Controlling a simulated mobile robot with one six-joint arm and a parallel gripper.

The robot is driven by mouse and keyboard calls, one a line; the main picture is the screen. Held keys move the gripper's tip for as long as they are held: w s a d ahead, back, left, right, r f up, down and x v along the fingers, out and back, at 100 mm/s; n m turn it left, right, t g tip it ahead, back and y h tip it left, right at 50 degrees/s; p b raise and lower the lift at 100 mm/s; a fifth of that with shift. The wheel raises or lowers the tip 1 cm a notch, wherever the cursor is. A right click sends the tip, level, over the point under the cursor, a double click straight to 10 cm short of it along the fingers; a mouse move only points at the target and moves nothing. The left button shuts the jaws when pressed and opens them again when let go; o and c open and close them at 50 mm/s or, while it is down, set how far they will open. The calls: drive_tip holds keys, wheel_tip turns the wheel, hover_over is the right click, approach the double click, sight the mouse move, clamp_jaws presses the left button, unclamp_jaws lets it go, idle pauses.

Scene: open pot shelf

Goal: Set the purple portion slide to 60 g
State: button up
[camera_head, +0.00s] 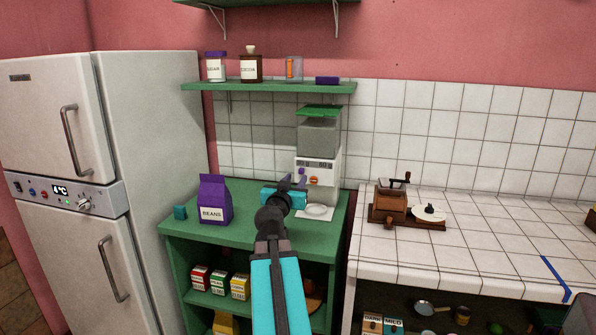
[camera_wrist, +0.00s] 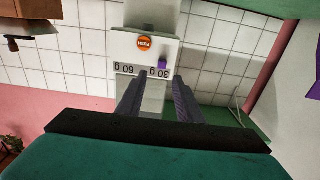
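The dispenser (camera_head: 319,165) is a white machine with a clear hopper and green lid on the green counter. Its purple portion slide (camera_head: 302,171) is at the left of the front in the head view. In the upside-down wrist view the purple slide (camera_wrist: 163,61) lines up with the 30 g mark (camera_wrist: 159,73). The 60 g mark (camera_wrist: 124,68) is to its left there. The orange PUSH button (camera_wrist: 144,43) is beside the slide. My gripper (camera_wrist: 158,80) is open and empty in front of the dispenser, its fingertips close to the marks. Contact cannot be told.
A white dish (camera_head: 318,211) lies below the dispenser. A green shelf (camera_head: 270,87) with jars hangs above. A coffee grinder (camera_head: 391,205) stands on the tiled counter at right.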

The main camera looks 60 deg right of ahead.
sight(302, 171)
drive_tip(key=shift+p+x, duration=1.45)
drive_tip(key=shift+x, duration=2)
clamp_jaws()
